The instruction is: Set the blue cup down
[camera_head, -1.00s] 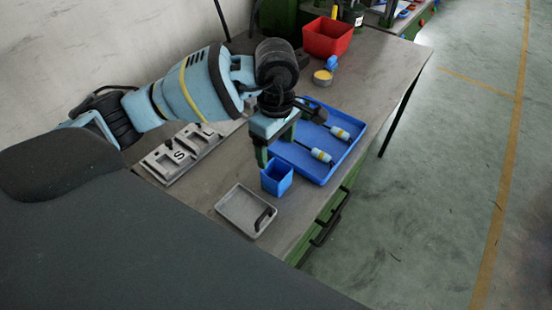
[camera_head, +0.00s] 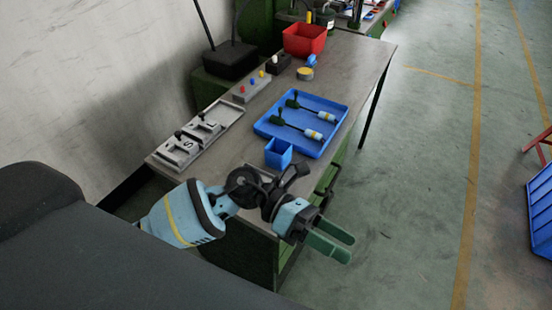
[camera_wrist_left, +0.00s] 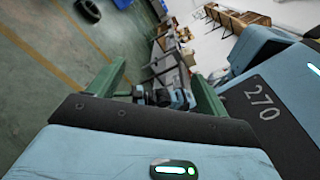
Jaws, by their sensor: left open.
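The blue cup (camera_head: 278,153) stands upright on the grey workbench, beside the near left corner of the blue tray (camera_head: 318,148). It looks square and open at the top. My left gripper (camera_head: 333,248) is in front of the bench and to the right of its near end, clear of the cup. Its two green fingers are apart with nothing between them. They also show in the left wrist view (camera_wrist_left: 150,88), with the floor and distant furniture beyond. My right gripper is not in view.
The blue tray holds two tools with blue and white handles. Grey fixtures (camera_head: 190,145) lie along the left of the bench (camera_head: 225,160). A red bin (camera_head: 304,41) stands at the back. A blue crate (camera_head: 541,215) is on the right, with open floor between.

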